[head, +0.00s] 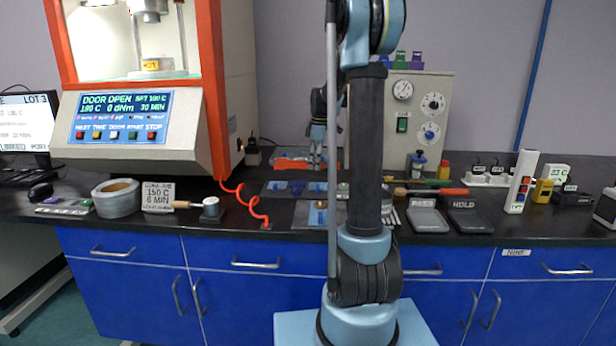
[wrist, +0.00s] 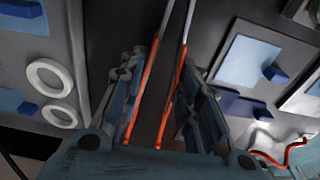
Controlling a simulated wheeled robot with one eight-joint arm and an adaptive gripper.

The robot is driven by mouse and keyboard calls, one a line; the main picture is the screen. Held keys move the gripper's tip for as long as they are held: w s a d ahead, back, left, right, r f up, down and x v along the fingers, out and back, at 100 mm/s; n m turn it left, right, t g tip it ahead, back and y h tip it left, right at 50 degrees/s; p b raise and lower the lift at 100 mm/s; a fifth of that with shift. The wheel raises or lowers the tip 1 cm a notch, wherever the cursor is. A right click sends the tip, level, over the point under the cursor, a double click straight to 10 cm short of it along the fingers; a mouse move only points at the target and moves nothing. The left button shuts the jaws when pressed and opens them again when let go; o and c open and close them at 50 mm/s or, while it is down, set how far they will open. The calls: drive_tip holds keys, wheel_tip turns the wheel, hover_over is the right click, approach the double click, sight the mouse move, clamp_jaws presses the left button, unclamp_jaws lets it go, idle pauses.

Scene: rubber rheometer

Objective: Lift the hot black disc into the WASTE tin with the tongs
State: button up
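The tongs (wrist: 168,95) show in the wrist view as two long legs with orange-red handles and bare metal running out at the top edge. My gripper (wrist: 166,62) has one blue finger on each side of the handles. The fingertips look very close to the handles; I cannot tell whether they press on them. In the head view my gripper (head: 317,150) points down low over the back of the counter, partly beside my arm. The tong tips are out of the wrist view. I cannot make out the black disc or a tin marked WASTE in either view.
The rheometer (head: 135,120) stands at left with its screen reading DOOR OPEN. Grey trays (head: 428,220) lie at right. A dial cabinet (head: 415,110) stands behind. White rings (wrist: 50,77) lie left in the wrist view.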

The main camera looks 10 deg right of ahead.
wheel_tip(320, 180, up, 8)
drive_tip(key=shift+r, duration=0.25)
idle(0.5)
